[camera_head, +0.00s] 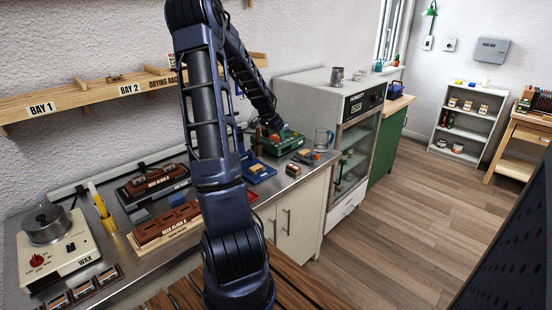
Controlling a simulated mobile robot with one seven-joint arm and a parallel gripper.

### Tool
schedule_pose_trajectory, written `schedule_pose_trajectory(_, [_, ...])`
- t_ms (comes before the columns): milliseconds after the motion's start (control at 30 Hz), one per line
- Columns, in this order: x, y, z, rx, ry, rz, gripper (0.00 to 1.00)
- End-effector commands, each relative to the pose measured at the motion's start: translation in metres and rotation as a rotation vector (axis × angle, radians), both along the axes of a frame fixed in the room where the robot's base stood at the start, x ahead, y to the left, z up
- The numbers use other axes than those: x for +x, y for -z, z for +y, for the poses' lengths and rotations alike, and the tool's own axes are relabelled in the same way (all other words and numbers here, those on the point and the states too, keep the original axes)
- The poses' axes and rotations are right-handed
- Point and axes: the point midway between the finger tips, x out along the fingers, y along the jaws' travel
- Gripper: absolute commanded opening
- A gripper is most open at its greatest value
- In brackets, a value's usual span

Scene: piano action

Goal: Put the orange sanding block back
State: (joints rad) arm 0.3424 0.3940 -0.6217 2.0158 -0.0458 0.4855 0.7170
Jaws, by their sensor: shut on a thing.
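My gripper (273,129) is at the far end of the workbench, low over a green case (282,143). It is shut on a small orange-red piece (275,138), which looks like the orange sanding block. The piece is small in the view and mostly hidden by the gripper. I cannot tell whether it touches the case. A blue tray (262,177) with a small orange-and-dark item (257,168) stands in front of the case.
A wall rack (100,92) hangs above.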

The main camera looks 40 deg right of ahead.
Motion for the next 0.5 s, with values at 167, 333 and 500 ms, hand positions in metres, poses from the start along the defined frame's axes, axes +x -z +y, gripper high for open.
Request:
schedule_pose_trajectory(167, [-0.002,0.041,0.0,0.003,0.001,0.005,0.4])
schedule_pose_trajectory(333, [-0.001,0.066,0.0,0.001,0.001,0.002,0.4])
schedule_pose_trajectory(500, [-0.001,0.075,0.0,0.0,0.001,0.001,0.4])
